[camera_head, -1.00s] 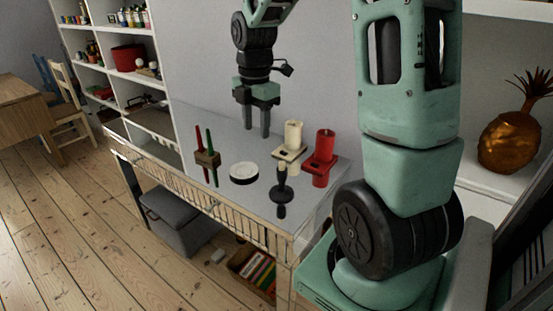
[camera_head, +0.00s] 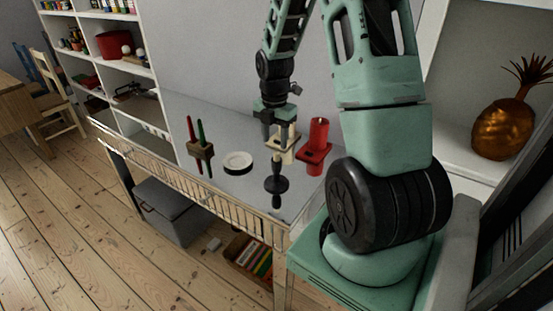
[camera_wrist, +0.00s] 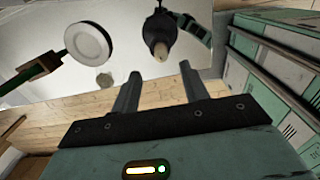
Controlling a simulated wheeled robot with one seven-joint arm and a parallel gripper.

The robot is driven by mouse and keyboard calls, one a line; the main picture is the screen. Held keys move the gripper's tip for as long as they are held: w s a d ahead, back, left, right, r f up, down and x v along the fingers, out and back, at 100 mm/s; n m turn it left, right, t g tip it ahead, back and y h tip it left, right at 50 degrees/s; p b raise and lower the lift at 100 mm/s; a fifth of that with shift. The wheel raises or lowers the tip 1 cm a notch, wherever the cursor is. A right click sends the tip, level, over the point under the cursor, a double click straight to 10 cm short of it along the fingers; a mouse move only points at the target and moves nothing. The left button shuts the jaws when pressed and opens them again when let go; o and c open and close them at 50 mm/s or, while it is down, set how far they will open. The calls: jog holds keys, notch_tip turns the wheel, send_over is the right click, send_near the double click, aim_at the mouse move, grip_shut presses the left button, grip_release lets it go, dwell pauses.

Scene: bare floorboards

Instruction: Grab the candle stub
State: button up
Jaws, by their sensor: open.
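A dark upright piece with a pale tip (camera_wrist: 160,48) shows beyond the fingertips there.
A red candle (camera_head: 318,133) in a red holder stands just right of my gripper. A black stand (camera_head: 276,184) is in front. A white dish (camera_head: 238,161) and a brown block (camera_head: 201,151) with red and green sticks are left. The table's front edge is near.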

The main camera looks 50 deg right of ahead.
aim_at(276, 152)
jog(key=shift+s+d+f+p, duration=0.1)
jog(key=shift+f+p, duration=0.1)
jog(key=shift+f, duration=0.75)
jog(key=shift+w+d+f+p, duration=0.1)
jog(key=shift+f+p, duration=0.1)
jog(key=shift+f, duration=0.7)
jog(key=shift+s+d+f+p, duration=0.1)
jog(key=shift+f+p, duration=0.1)
jog(key=shift+f, duration=0.75)
grip_shut()
